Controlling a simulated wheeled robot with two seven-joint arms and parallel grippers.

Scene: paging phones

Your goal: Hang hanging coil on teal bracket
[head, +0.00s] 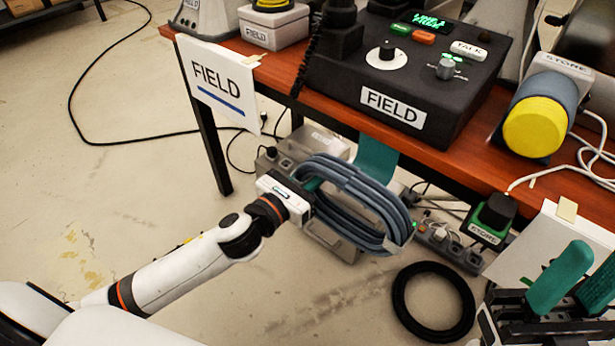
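The hanging coil (350,187) is a bundle of blue-grey cable loops, held tilted below the table's front edge. My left gripper (312,190) is at its left end, with the coil between its teal fingers, which are largely hidden. The teal bracket (377,157) hangs down from the table's front edge, just behind the coil's upper right part. The bracket's lower part is hidden by the coil, so I cannot tell whether they touch or whether the coil rests on it. My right gripper (575,285) is at the lower right, its teal fingers apart and empty.
The wooden table (285,90) carries a black FIELD console (400,85) and a yellow-ended STORE cylinder (540,115). A white FIELD sign (221,85) hangs at its left corner. Power strips (445,240) lie underneath. A black ring (405,310) lies on the floor. Floor at left is mostly clear.

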